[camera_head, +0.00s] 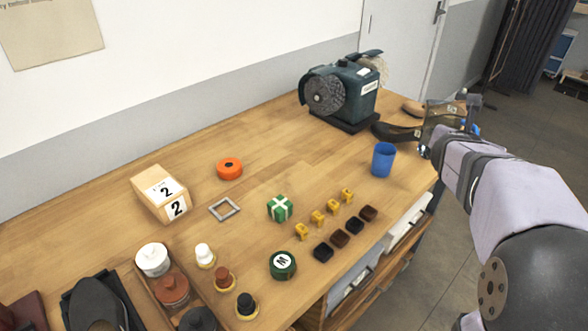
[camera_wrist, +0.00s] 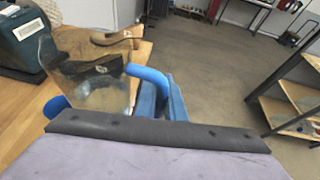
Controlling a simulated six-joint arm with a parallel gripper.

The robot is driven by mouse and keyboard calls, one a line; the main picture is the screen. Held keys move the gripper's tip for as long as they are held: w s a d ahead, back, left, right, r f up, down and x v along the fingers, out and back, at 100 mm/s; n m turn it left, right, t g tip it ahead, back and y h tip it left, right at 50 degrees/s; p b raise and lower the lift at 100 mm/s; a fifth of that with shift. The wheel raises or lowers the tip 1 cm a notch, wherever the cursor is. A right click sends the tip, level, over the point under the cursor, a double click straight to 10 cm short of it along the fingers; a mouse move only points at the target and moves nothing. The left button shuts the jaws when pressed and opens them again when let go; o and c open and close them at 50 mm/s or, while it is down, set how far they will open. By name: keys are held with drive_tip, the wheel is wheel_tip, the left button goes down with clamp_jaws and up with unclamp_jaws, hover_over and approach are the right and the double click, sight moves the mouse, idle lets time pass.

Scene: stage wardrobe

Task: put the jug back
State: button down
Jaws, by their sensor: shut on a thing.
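The jug (camera_head: 444,112) is clear, and its blue handle (camera_wrist: 148,75) shows in the wrist view. My gripper (camera_head: 470,130) is shut on the jug at its handle side, at the right end of the workbench. In the wrist view, the see-through jug body (camera_wrist: 100,95) is left of my gripper's blue-grey fingers (camera_wrist: 160,98). The jug overlaps the bench's right end in both views; I cannot tell its height above the top. The fingertips' exact contact with the handle is partly hidden.
A blue cup (camera_head: 383,160) stands left of the jug. A dark curved object (camera_head: 394,132) and a brown one (camera_head: 413,107) lie close by. A green bench grinder (camera_head: 350,98) stands behind. Small yellow and dark pieces line the front. The bench (camera_head: 290,160) is clear near its middle.

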drive_tip(key=w+a+n+t+y+p, duration=0.15)
drive_tip(key=w+a, duration=0.35)
drive_tip(key=a, duration=0.6)
drive_tip(key=w+a+n+t+y+p, duration=0.1)
drive_tip(key=w+a+n+y, duration=0.3)
drive_tip(key=a, duration=0.7)
drive_tip(key=w+a+t+y+p, duration=0.1)
drive_tip(key=w+a, duration=0.5)
drive_tip(key=a, duration=0.5)
drive_tip(key=shift+d+f+b, duration=0.2)
drive_tip(key=shift+f+b, duration=0.45)
drive_tip(key=shift+f, duration=6.9)
drive_tip(key=shift+f, duration=0.15)
drive_tip(key=c, duration=1.8)
unclamp_jaws()
drive_tip(key=shift+s+g, duration=0.1)
drive_tip(key=shift+g, duration=0.15)
drive_tip(key=shift+c, duration=0.2)
